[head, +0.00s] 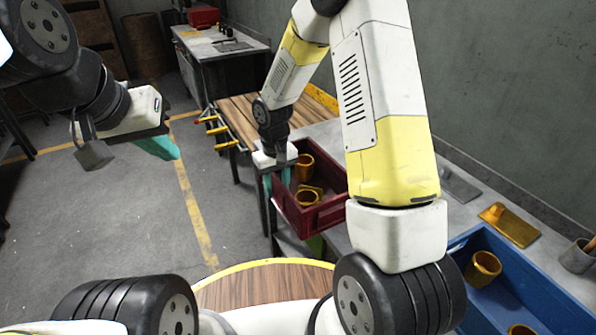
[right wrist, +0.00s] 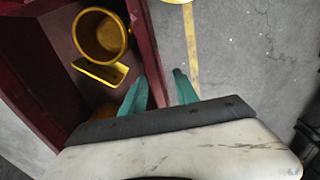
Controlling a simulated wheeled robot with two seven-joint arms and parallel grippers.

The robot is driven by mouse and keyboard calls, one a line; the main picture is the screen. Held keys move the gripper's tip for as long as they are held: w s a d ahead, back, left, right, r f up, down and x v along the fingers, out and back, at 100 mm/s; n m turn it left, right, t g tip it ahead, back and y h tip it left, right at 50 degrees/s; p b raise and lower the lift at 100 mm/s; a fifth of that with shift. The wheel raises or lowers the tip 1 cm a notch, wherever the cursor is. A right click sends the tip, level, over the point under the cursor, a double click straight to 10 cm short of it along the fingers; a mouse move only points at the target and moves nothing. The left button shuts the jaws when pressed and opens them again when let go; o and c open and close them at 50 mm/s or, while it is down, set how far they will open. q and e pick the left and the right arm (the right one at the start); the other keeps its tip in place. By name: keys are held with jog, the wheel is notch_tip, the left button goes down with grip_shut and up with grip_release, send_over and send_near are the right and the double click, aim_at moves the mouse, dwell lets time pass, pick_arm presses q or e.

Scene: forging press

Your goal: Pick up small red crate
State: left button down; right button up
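The small red crate (head: 327,217) sits at the edge of the grey table and holds gold-coloured cups and a gold plate. My right gripper (head: 280,177) is over the crate's left wall in the head view. In the right wrist view, the crate's wall (right wrist: 142,45) runs between my teal fingertips (right wrist: 160,82). One finger is inside the crate and the other outside, with a visible gap to the wall on the outer side. My left gripper (head: 160,147) hangs over the floor at the left, away from the crate; its finger opening is unclear.
A blue crate (head: 520,285) with gold cups stands at the lower right. A gold bracket (head: 510,224) lies on the grey table behind it. A wooden-topped table (head: 240,108) adjoins beyond the red crate. The floor at left is clear.

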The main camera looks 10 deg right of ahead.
grip_shut()
dwell(1.4)
